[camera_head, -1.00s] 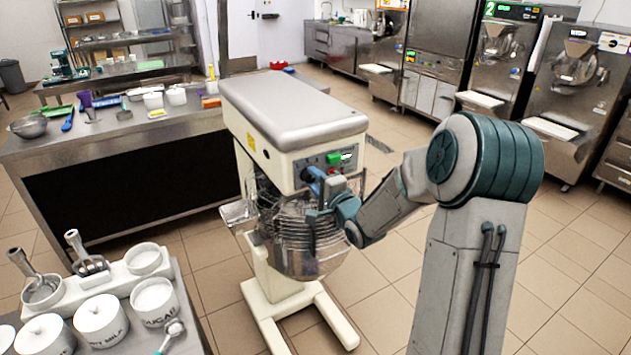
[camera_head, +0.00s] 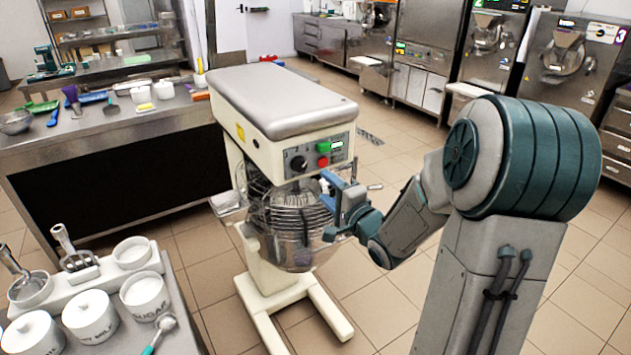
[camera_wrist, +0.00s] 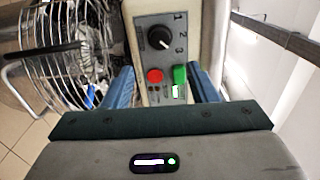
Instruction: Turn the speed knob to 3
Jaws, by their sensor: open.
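The black speed knob (camera_head: 299,163) is on the control panel of the cream stand mixer (camera_head: 285,100), left of a red button and a green switch. In the wrist view the knob (camera_wrist: 160,37) has a white pointer toward the lower right, at about the printed 3 (camera_wrist: 179,50). The numbers 1, 2 and 3 run down its right side there. My gripper (camera_head: 338,190) is open and empty, below and right of the panel, apart from the knob. In the wrist view its blue fingers (camera_wrist: 160,72) show either side of the panel's lower part.
The mixer's wire guard and bowl (camera_head: 295,235) are beneath the panel, close to my gripper. The red button (camera_wrist: 155,76) and green switch (camera_wrist: 180,74) lie between the knob and my gripper. A counter with white jars (camera_head: 90,316) stands at the lower left.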

